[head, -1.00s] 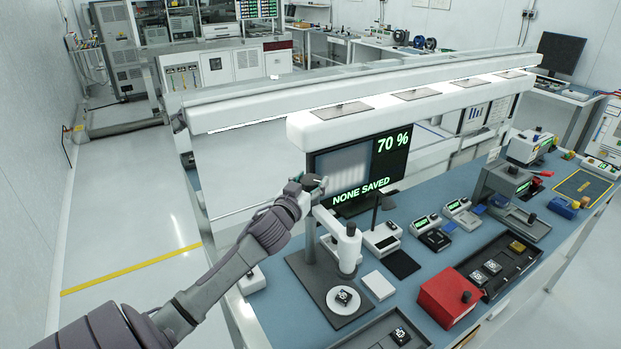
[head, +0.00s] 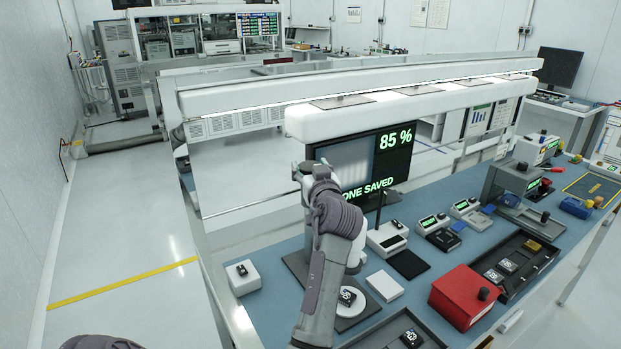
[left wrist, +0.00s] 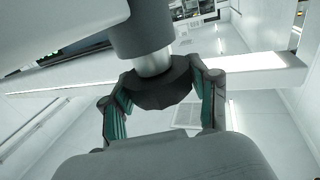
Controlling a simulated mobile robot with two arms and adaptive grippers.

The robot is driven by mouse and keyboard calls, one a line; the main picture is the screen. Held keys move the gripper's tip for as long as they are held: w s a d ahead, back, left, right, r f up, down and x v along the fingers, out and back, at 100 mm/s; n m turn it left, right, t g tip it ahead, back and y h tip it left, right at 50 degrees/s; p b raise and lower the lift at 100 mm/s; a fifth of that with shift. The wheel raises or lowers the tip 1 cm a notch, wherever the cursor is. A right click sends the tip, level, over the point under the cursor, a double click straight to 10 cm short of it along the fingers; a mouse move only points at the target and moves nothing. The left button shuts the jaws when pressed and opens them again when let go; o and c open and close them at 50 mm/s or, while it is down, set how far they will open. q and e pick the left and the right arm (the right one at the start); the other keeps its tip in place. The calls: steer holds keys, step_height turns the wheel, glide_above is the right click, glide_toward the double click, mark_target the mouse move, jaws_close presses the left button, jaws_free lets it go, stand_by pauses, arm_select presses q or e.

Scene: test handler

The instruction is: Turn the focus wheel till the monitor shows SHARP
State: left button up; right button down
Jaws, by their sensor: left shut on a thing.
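The monitor (head: 386,160) reads 85 % in green at its top right. Below is green text, partly hidden by my arm, that ends in ONE SAVED; its grey picture area looks blurred. The dark focus wheel (left wrist: 158,88) sits on a short metal shaft in the left wrist view. My left gripper (left wrist: 160,84) is shut on it, one finger on each side. In the head view my left gripper (head: 308,168) is in front of the monitor's left edge, and the wheel is hidden there. My left arm covers most of the microscope; a small dark chip (head: 347,297) lies on its white round stage.
A white box with a button (head: 243,277) stands left of the microscope base. A red box (head: 465,297), a dark tray with chips (head: 527,258) and small devices stand to the right. A long white lamp bar (head: 410,102) hangs above the bench.

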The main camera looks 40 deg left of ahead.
mark_target(310, 165)
arm_select(q)
steer(key=shift+r, duration=0.3)
steer(key=o, duration=1.2)
steer(key=shift+f, duration=0.2)
step_height(310, 165, up, 10)
steer(key=shift+r, duration=0.1)
